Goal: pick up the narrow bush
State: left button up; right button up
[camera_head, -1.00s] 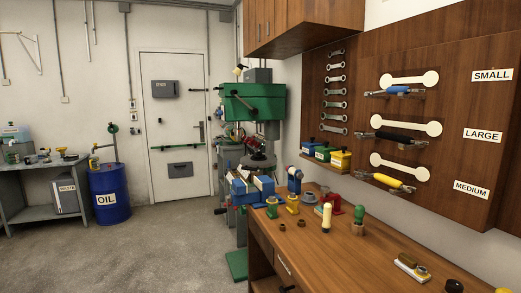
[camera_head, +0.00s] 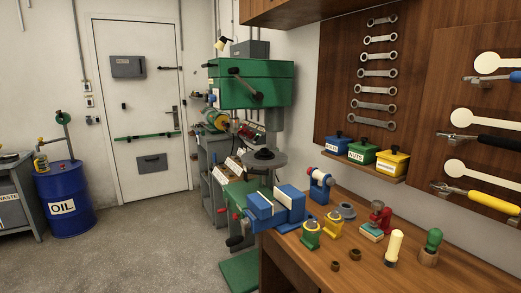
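Two small brown ring-like pieces lie on the wooden workbench (camera_head: 310,262), near its front edge. One brown ring (camera_head: 336,266) is nearer the edge and the other brown ring (camera_head: 354,254) is just behind and to its right. They look like bushes, but I cannot tell which one is the narrow bush. A grey flanged round piece (camera_head: 347,211) stands farther back on the bench. Neither of my grippers is in view.
A blue vise (camera_head: 270,207) sits at the bench's left end, beside the green drill press (camera_head: 262,85). Green and yellow holders (camera_head: 311,235), a red-topped piece (camera_head: 378,217), a cream-handled tool (camera_head: 393,247) and a green-handled tool (camera_head: 431,245) stand around the rings. Open floor (camera_head: 150,255) lies to the left.

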aim_at(335, 265)
jog(key=i+z, duration=0.4)
jog(key=i+j+z, duration=0.15)
jog(key=z, duration=0.25)
